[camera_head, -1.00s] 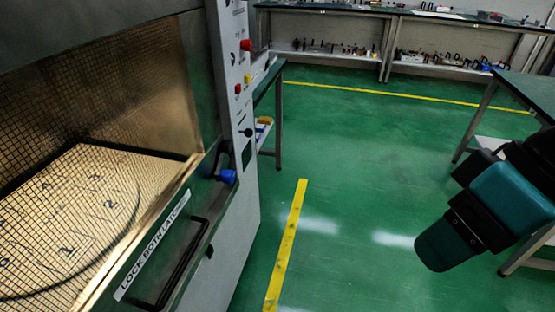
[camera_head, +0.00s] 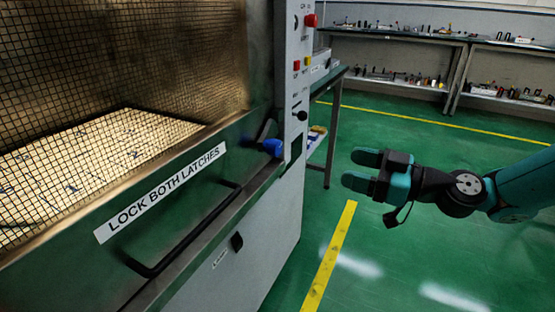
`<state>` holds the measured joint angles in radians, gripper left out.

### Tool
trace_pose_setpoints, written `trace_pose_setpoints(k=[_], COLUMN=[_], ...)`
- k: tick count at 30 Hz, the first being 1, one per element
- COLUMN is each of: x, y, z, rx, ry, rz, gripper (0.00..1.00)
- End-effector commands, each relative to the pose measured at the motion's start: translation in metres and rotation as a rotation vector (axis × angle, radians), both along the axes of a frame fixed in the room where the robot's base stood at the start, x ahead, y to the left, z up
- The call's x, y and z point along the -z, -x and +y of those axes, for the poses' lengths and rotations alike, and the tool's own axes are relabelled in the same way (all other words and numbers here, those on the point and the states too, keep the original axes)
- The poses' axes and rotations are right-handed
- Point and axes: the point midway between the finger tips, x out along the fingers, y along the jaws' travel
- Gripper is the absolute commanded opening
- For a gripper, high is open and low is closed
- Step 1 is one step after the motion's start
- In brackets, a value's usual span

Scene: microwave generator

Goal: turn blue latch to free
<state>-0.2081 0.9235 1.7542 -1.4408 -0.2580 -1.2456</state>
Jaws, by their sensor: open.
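The white label reading LOCK BOTH LATCHES (camera_head: 160,192) runs along the door front, above a black bar handle (camera_head: 185,236). My gripper (camera_head: 356,170) is to the right of the latch, apart from it, with its two teal fingers spread and pointing left toward the machine. It is open and empty. The arm reaches in from the right edge.
The control panel (camera_head: 297,80) with red and yellow buttons and a black knob stands above the latch. A side table (camera_head: 333,80) is behind the machine. Benches (camera_head: 440,38) with small items line the back wall. The green floor (camera_head: 400,250) is clear.

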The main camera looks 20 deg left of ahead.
Motion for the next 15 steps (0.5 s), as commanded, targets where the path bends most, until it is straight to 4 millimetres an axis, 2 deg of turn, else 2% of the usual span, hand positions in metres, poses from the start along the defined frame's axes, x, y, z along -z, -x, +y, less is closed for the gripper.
trace_pose_setpoints(k=[5,15], x=[-0.002,-0.002], y=[0.0,-0.006], z=[0.026,0.104], rx=[-0.005,-0.006], ry=[-0.001,0.001], rz=[-0.003,-0.003], gripper=[0.66,0.66])
